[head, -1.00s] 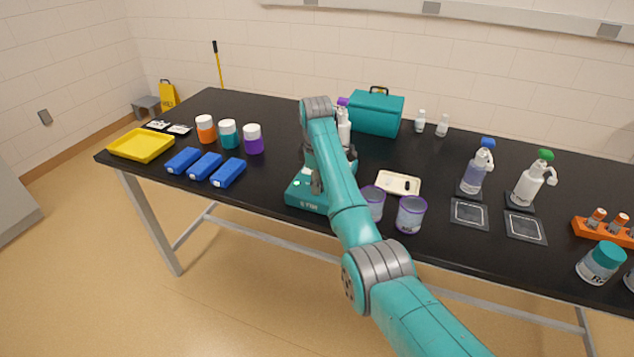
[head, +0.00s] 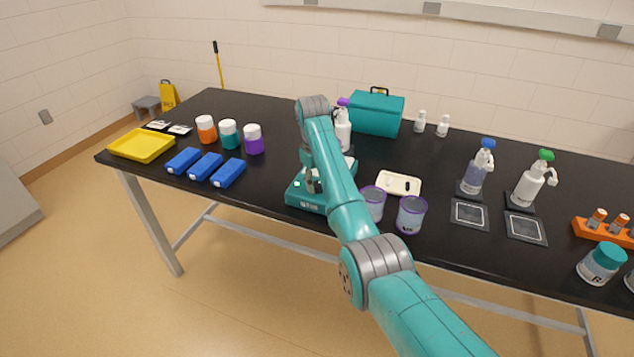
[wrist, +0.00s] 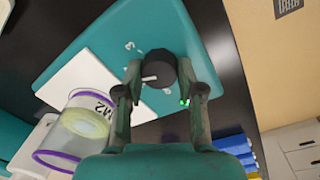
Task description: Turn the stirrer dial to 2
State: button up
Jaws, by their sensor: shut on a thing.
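The stirrer (head: 303,196) is a teal box near the front edge of the table, partly hidden by my arm in the head view. In the wrist view its teal top (wrist: 115,35) bears a white plate (wrist: 88,80) and a black round dial (wrist: 159,66) with a white pointer mark. White marks lie around the dial; I cannot read their numbers. My gripper (wrist: 160,80) is shut on the dial, one finger on each side. A small green light (wrist: 184,101) shows beside the right finger.
Purple-rimmed clear beakers (head: 411,214) stand close to the right of the stirrer. Blue boxes (head: 205,166) lie to its left. A white pump bottle (head: 343,133) and a teal case (head: 376,113) stand behind. A cream tray (head: 398,184) lies to the right.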

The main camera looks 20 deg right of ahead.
jog(key=shift+m, duration=0.3)
jog(key=o, duration=1.1)
jog(key=shift+o, duration=0.2)
jog(key=shift+r, duration=0.1)
jog(key=r, duration=0.7)
jog(key=shift+a+r, duration=0.1)
jog(key=shift+a, duration=0.1)
jog(key=shift+s, duration=0.1)
